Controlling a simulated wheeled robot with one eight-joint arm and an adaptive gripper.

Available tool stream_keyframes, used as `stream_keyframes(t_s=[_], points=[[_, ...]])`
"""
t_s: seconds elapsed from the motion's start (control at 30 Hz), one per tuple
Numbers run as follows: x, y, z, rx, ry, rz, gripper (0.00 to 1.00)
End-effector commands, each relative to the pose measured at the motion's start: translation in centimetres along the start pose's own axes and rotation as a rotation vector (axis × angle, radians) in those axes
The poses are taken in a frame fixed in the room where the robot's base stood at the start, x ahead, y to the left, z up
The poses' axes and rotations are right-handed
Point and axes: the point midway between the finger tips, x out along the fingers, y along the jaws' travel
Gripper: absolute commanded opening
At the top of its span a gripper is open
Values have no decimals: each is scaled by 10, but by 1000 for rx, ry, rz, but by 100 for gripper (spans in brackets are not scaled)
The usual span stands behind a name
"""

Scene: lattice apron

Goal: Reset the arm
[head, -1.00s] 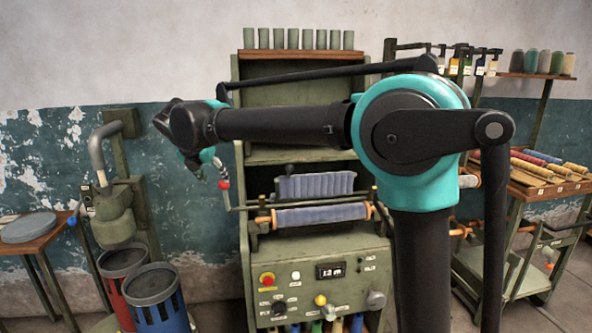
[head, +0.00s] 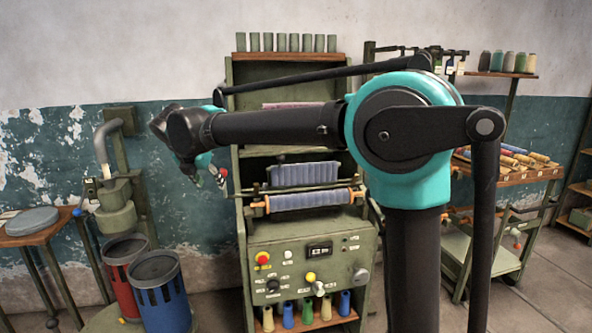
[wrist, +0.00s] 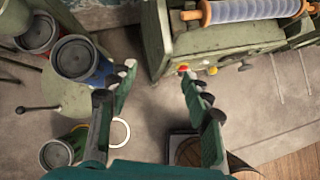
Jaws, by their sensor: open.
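My arm, black with teal joints, stretches across the head view toward the left. My gripper (head: 217,176) hangs at its end, left of the green winding machine (head: 312,240), partly hidden behind my wrist. In the wrist view my gripper (wrist: 155,85) points down with its two fingers spread wide apart. It is open, with nothing between the fingers but bare floor below. The machine's top corner and a blue-wound roller (wrist: 245,10) show beyond the right finger.
A red bin (head: 122,268) and a blue bin (head: 163,295) stand at the lower left, near a wall-mounted green device (head: 116,205). A small table (head: 40,238) is at far left. A rack of spools (head: 505,165) stands at right. Open floor shows between bins and machine.

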Motion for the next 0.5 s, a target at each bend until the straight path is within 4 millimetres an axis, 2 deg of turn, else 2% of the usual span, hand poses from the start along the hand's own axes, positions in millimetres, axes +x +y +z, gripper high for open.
stream_keyframes(t_s=[0.27,0.37,0.47,0.5], points=[[31,-56,1,254,36,-30,50],[46,-86,-1,394,53,-47,50],[62,-123,-6,567,71,-70,50],[69,-141,-10,651,80,-81,50]])
